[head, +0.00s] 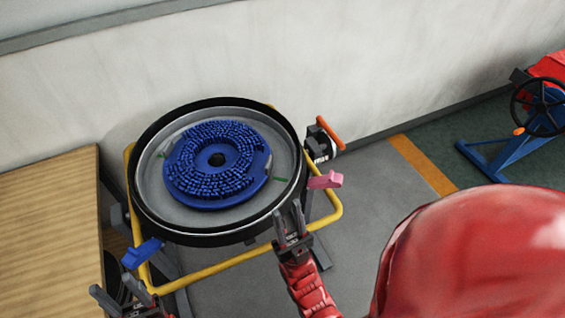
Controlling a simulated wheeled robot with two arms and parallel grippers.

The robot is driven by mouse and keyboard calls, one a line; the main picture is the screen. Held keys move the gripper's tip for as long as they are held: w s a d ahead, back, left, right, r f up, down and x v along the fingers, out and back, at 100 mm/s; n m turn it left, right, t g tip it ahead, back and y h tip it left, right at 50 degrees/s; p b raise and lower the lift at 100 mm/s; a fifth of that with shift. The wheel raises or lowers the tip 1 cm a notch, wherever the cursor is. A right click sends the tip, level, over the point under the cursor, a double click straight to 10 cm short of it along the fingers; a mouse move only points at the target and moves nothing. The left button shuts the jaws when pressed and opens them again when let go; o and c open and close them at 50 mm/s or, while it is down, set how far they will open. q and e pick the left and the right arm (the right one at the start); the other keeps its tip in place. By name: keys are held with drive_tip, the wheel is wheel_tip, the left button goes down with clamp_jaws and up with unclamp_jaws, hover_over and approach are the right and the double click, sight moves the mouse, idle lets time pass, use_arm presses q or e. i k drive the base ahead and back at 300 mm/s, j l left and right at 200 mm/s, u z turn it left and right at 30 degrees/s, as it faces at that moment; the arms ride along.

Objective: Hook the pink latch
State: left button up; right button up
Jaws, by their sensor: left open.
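The pink latch (325,180) is on the right side of the round tank (139,200), just outside its black rim. My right gripper (287,211) is at the tank's front right rim, below and left of the pink latch and apart from it. Its two fingers point up with a gap between them, and nothing shows in the gap. My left gripper (114,286) is at the lower left, below a blue latch (141,253), open and empty. Whether the pink latch touches the rim is too small to tell.
A blue brush disc (190,178) lies inside the tank. A yellow tube frame (225,264) runs around it. A black device with an orange handle (330,133) stands behind the pink latch. A wooden surface (45,220) is at left, a wall behind.

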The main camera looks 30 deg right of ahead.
sight(333, 180)
drive_tip(key=l+u, duration=0.25)
drive_tip(key=l, duration=0.2)
drive_tip(key=l+u, duration=0.3)
drive_tip(key=k+l+u, duration=0.1)
drive_tip(key=l+u, duration=0.15)
drive_tip(key=l, duration=0.25)
drive_tip(key=k+l+u, duration=0.1)
drive_tip(key=l+u, duration=0.2)
drive_tip(key=l, duration=0.15)
drive_tip(key=k+l+u, duration=0.35)
drive_tip(key=l+u, duration=0.2)
drive_tip(key=l, duration=0.2)
drive_tip(key=k+l, duration=0.3)
drive_tip(key=l, duration=0.2)
drive_tip(key=k+l, duration=0.3)
drive_tip(key=l, duration=0.15)
drive_tip(key=k+l, duration=0.3)
drive_tip(key=l, duration=0.2)
drive_tip(key=k+l+u, duration=0.1)
drive_tip(key=k+l, duration=0.2)
drive_tip(key=l, duration=0.15)
drive_tip(key=i, duration=0.45)
